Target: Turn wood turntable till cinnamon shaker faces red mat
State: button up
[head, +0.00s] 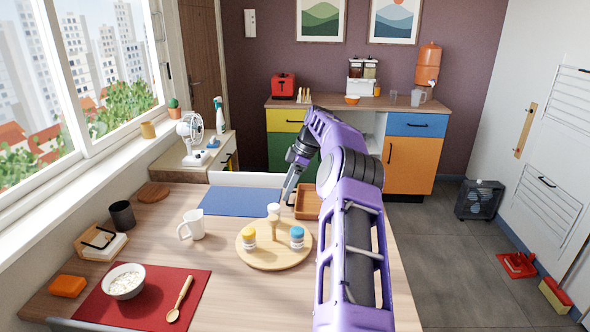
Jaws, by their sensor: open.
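The round wood turntable (272,262) lies on the table, with a pale upright piece (274,213) near its middle. A yellow-topped shaker (249,239) stands on its left side and a blue-topped shaker (297,238) on its right. I cannot read labels, so I cannot tell which is cinnamon. The red mat (143,312) lies at the near left, apart from the turntable; the yellow-topped shaker is the nearer of these two to it. My gripper (288,200) is open, seen small and from the side, in the picture just behind and right of the upright piece.
A bowl (124,281) and wooden spoon (179,299) are on the red mat. My arm covers the table's right side.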

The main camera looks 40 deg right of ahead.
jog(key=p+v, duration=0.1)
jog(key=v, duration=0.5)
jog(key=shift+r, duration=0.1)
dwell(0.3)
